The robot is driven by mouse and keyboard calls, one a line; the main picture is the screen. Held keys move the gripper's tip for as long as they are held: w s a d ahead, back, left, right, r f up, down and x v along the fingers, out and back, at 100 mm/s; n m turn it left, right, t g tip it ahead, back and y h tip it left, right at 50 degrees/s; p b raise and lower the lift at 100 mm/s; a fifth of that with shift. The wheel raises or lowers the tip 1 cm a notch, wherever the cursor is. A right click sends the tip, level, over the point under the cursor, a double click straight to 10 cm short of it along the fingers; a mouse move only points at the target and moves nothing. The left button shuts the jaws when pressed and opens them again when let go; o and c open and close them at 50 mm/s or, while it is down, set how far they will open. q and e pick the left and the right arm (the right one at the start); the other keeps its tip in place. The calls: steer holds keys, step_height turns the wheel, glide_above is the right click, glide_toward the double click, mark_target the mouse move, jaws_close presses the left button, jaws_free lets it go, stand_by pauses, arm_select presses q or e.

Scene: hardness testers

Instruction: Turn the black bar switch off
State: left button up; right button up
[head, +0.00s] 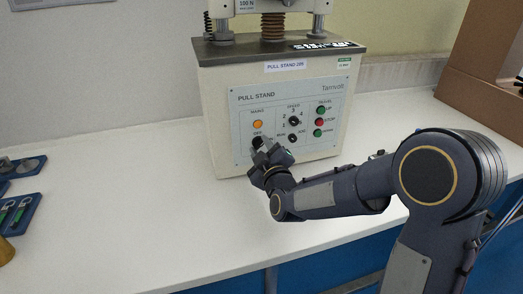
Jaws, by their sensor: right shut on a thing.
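The pull stand (222,120) is a cream machine with a pale blue front panel (245,100). The black bar switch (257,141) is at the panel's lower left, under an orange lamp (257,124) marked MAINS. My right gripper (260,149) is at the switch and shut on it. The fingers hide much of the switch, so I cannot tell the angle of its bar. My left gripper is not in view.
Two black knobs, the upper one (294,120) and the lower one (293,138), are close to the right of the gripper. A red button (320,121) sits between two green ones. Blue trays (24,214) lie at the left; a cardboard box (485,55) stands at the right. The white bench (130,220) is clear in front.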

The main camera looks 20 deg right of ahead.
steer(key=n, duration=0.4)
steer(key=shift+n, duration=0.3)
steer(key=n+p, duration=0.1)
steer(key=n, duration=0.3)
steer(key=shift+f, duration=0.15)
steer(key=shift+n, duration=0.3)
steer(key=o, duration=1)
steer(key=shift+a, duration=0.1)
steer(key=s, duration=0.7)
steer(key=shift+s+d, duration=0.2)
steer(key=shift+s, duration=0.2)
